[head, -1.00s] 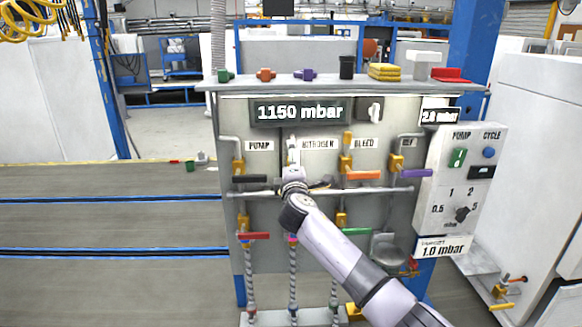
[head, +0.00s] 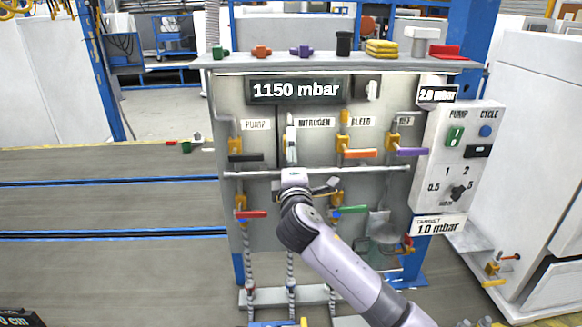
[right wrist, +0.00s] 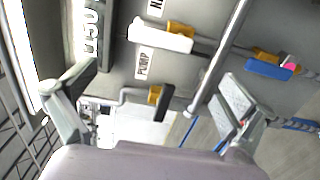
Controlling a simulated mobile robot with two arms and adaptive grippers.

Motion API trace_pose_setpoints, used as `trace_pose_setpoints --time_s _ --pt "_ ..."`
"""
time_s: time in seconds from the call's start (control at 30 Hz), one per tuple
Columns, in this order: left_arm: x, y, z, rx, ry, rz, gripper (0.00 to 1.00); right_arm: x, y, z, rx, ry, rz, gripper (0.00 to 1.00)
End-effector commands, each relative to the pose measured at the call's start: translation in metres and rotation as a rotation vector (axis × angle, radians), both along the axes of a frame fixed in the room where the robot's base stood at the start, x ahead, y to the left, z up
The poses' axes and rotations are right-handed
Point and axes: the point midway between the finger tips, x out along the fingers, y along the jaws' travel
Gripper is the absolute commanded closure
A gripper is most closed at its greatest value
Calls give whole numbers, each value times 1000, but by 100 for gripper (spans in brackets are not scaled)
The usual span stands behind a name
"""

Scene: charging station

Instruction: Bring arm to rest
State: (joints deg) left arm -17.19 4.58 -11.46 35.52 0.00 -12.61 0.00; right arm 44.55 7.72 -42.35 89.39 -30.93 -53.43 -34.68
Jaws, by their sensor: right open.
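My right arm comes in from the lower right in the head view. Its gripper (head: 312,186) is in front of the valve panel (head: 270,222), near the horizontal pipe and below the white nitrogen handle (head: 291,145). In the right wrist view the gripper (right wrist: 155,95) has its two fingers wide apart with nothing between them held. The white handle (right wrist: 160,36) and the black pump handle (right wrist: 165,102) lie beyond the fingers, apart from them as far as I can tell. My left gripper is not in view.
The panel also has a black pump handle (head: 246,157), an orange handle (head: 360,153), a purple handle (head: 408,152), a red handle (head: 251,214) and a green handle (head: 350,210). A control box (head: 458,155) is at the right. The floor (head: 110,205) at left is mostly clear.

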Motion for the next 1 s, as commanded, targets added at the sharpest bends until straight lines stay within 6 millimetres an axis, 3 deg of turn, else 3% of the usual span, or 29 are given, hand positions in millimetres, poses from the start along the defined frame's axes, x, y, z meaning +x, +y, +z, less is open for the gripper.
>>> trace_pose_setpoints --time_s 0.2,0.57,0.67,0.77,0.87,1.0 --pt "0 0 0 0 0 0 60 -11 0 0 0 0 0 0" --pt "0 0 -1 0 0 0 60 -11 -2 -7 5 12 -2 0" --pt "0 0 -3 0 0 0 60 -7 -7 -39 30 63 -5 0" --pt "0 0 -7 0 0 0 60 -4 -17 -99 83 157 -13 0" --pt "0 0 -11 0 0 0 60 -8 -30 -175 159 273 -28 0" --pt "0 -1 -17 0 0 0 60 -28 -49 -280 271 430 -64 0"
